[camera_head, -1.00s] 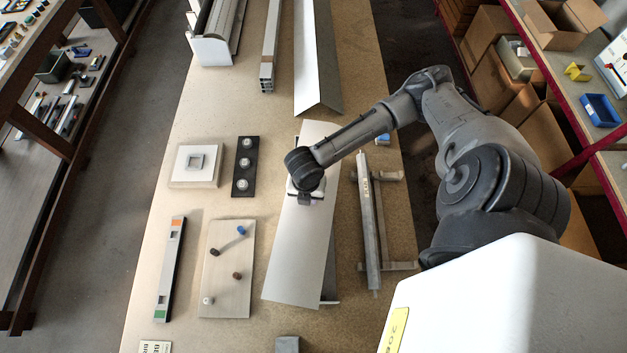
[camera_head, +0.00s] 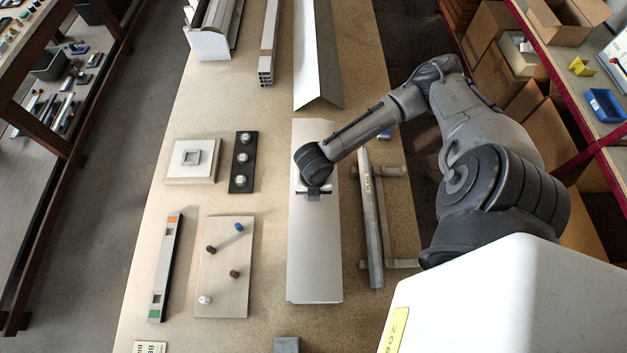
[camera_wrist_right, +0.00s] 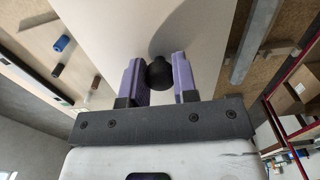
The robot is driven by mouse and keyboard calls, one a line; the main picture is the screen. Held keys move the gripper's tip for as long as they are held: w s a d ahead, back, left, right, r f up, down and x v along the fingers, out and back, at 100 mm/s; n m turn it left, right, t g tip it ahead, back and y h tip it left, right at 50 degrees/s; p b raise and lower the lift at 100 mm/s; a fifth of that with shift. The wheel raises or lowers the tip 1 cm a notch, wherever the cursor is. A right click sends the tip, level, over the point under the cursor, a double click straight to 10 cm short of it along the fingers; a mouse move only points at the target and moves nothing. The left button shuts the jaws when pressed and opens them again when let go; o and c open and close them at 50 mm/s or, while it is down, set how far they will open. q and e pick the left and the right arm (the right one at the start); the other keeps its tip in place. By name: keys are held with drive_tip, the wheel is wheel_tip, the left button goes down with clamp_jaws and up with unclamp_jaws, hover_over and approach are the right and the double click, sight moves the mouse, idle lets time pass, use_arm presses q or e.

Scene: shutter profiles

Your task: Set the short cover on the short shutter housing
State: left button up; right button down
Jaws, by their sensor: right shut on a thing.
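The short cover (camera_head: 315,255) is a long, flat, pale grey panel in the middle of the table, lying nearly straight along it. My right gripper (camera_head: 313,194) is over its upper half and is shut on the cover's knob. In the right wrist view, the purple fingers (camera_wrist_right: 159,78) are on both sides of the black knob (camera_wrist_right: 159,73), with the panel (camera_wrist_right: 190,22) beyond. The short shutter housing is hidden, apparently under the cover, so I cannot tell whether the cover touches or seats on it. My left gripper is not in view.
A grey bar (camera_head: 371,230) on brackets lies close to the right of the cover. A pegged board (camera_head: 225,270), a black strip with knobs (camera_head: 242,163) and a square block (camera_head: 192,160) are left. A long angled profile (camera_head: 316,60) lies beyond.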

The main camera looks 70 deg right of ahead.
drive_tip(key=shift+f+b, duration=1.75)
drive_tip(key=shift+b, duration=0.15)
drive_tip(key=shift+f+b, duration=0.3)
drive_tip(key=shift+f, duration=0.75)
drive_tip(key=shift+f, duration=0.15)
drive_tip(key=shift+d+f, duration=0.1)
drive_tip(key=shift+f, duration=0.25)
drive_tip(key=c, duration=0.8)
unclamp_jaws()
drive_tip(key=shift+r, duration=0.15)
drive_tip(key=shift+r, duration=0.3)
wheel_tip(320, 180, up, 13)
